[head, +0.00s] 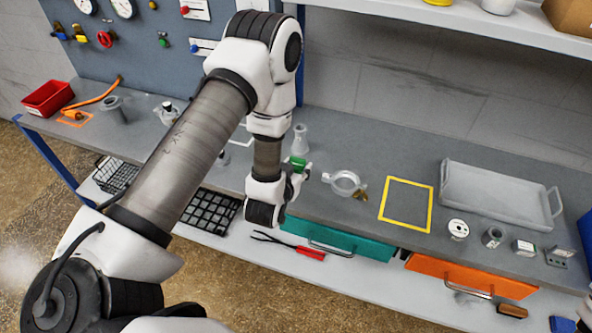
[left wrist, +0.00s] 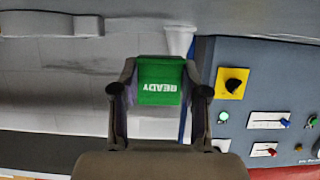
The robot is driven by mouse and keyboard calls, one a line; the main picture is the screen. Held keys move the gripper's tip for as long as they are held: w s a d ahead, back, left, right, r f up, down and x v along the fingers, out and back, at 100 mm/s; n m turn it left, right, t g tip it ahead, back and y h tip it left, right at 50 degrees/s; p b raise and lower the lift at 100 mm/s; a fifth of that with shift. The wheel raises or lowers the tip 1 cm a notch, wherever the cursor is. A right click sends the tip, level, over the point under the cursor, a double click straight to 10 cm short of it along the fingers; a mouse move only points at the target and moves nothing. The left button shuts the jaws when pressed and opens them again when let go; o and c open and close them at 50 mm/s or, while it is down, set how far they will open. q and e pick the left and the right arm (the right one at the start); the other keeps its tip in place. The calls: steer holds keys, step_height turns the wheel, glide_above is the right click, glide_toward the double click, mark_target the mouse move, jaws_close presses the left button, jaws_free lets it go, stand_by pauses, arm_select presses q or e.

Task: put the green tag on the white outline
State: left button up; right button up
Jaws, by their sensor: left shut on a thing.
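The green tag (left wrist: 160,80), with the word READY on it, is between the two fingers of my left gripper (left wrist: 159,92) in the left wrist view. The gripper is shut on it. In the head view the green tag (head: 298,162) shows at the fingers of my left gripper (head: 299,171), above the front part of the grey bench. A piece of the white outline (head: 243,142) shows on the bench to the left of the gripper; my left arm hides the rest of it. My right gripper is not in view.
A clear flask (head: 300,139) stands just behind the gripper. A red bin (head: 47,98) and an orange outline (head: 75,121) are at far left.

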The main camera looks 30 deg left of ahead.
mark_target(297, 171)
arm_select(q)
steer(key=f, duration=0.1)
steer(key=f+p, duration=0.1)
steer(key=f, duration=0.1)
steer(key=shift+w+a+f, duration=0.15)
steer(key=shift+w+a, duration=0.05)
steer(key=shift+w, duration=0.05)
steer(key=shift+f, duration=0.35)
steer(key=o, duration=0.8)
steer(key=shift+r, duration=0.1)
